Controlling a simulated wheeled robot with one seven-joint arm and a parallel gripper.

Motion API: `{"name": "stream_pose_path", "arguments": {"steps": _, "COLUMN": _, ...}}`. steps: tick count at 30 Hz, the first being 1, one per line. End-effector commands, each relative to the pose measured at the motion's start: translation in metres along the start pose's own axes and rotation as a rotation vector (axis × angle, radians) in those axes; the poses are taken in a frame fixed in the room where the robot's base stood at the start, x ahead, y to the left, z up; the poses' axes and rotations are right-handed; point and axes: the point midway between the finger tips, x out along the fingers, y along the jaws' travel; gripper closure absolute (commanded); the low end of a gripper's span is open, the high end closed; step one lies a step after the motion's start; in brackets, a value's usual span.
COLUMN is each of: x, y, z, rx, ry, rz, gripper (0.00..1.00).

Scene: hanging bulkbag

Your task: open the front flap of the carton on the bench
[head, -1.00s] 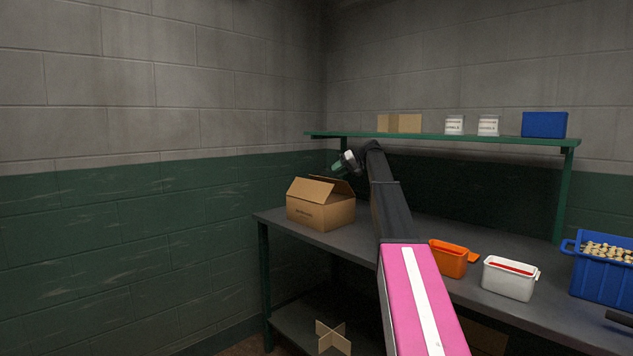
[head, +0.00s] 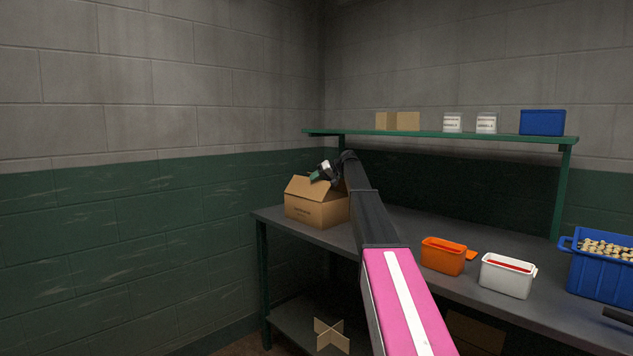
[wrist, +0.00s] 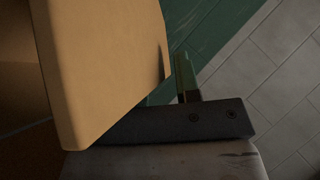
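The brown carton (head: 316,210) stands on the left end of the dark bench. Its front flap (head: 302,187) slopes up and inward in the head view. My gripper (head: 318,175) is just above the top right of the carton, close to the flap's upper edge. In the wrist view a tan cardboard flap (wrist: 100,70) fills the left side, and one finger of my gripper (wrist: 184,78) shows just right of its edge. The other finger is not seen, perhaps behind the cardboard. Whether the finger touches the flap cannot be told.
On the bench (head: 400,225), an orange bin (head: 442,257), a white bin (head: 507,278) and a blue crate (head: 598,275) stand to the right. A green shelf (head: 440,136) with small boxes runs above, behind my arm. Block walls close the corner.

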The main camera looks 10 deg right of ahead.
Motion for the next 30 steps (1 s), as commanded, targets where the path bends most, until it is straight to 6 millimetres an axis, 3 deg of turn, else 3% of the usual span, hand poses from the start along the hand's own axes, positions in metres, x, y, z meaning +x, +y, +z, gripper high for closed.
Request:
{"name": "stream_pose_path", "arguments": {"steps": 5, "x": 0.000, "y": 0.000, "z": 0.000, "rx": 0.000, "ry": 0.000, "rz": 0.000, "gripper": 0.70}}
{"name": "stream_pose_path", "arguments": {"steps": 8, "x": 0.000, "y": 0.000, "z": 0.000, "rx": 0.000, "ry": 0.000, "rz": 0.000, "gripper": 0.96}}
{"name": "stream_pose_path", "arguments": {"steps": 9, "x": 0.000, "y": 0.000, "z": 0.000, "rx": 0.000, "ry": 0.000, "rz": 0.000, "gripper": 1.00}}
{"name": "stream_pose_path", "arguments": {"steps": 20, "x": 0.000, "y": -0.003, "z": 0.001, "rx": -0.018, "ry": -0.001, "rz": 0.016, "gripper": 1.00}}
{"name": "stream_pose_path", "arguments": {"steps": 30, "x": 0.002, "y": -0.025, "z": 0.004, "rx": -0.156, "ry": -0.001, "rz": 0.154, "gripper": 1.00}}
